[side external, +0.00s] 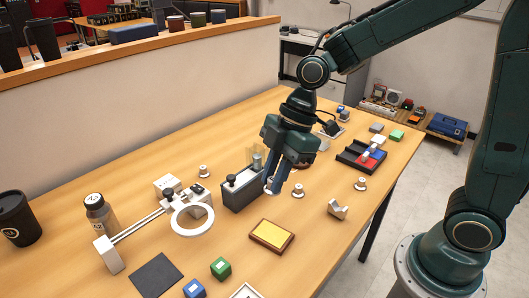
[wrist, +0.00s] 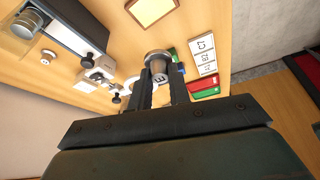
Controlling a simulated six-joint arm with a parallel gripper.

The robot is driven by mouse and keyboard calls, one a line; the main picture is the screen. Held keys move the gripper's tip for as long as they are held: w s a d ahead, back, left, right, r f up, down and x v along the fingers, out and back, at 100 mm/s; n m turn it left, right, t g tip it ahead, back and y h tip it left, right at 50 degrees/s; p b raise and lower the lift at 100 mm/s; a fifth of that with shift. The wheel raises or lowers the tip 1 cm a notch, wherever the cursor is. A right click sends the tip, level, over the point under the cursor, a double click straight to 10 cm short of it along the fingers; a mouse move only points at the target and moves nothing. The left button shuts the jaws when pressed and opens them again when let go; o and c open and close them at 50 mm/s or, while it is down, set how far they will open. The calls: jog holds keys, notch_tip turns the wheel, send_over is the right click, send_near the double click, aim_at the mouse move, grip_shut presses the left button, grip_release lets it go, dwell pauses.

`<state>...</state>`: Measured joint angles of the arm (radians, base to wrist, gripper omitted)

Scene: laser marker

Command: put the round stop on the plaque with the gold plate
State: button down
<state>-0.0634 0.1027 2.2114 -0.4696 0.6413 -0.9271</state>
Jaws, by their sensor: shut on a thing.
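The plaque with the gold plate (side external: 271,235) lies flat on the table in front of my gripper, its gold top bare. It also shows at the top edge of the wrist view (wrist: 150,8), partly cut off. My gripper (side external: 272,184) is shut on a round stop, a small pale grey and white piece that shows between the fingertips in the wrist view (wrist: 157,62). The stop is held above the table, behind the plaque, beside a dark box-shaped device (side external: 242,188). In the side view the fingers hide much of it.
Similar round pieces stand at right of the gripper (side external: 298,191), further right (side external: 361,184) and at left (side external: 204,171). A white ring on an arm (side external: 192,234) stands left of the plaque. A grey notched block (side external: 338,209) is at right. A green cube (side external: 221,268) and dark mat (side external: 156,276) lie in front.

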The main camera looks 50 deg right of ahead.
notch_tip(320, 180, down, 10)
jog(key=shift+r, duration=0.25)
jog(key=shift+f, duration=0.1)
jog(key=shift+f, duration=1.75)
jog(key=shift+f, duration=0.15)
jog(key=c, duration=1.3)
grip_release()
jog(key=v, duration=1.2)
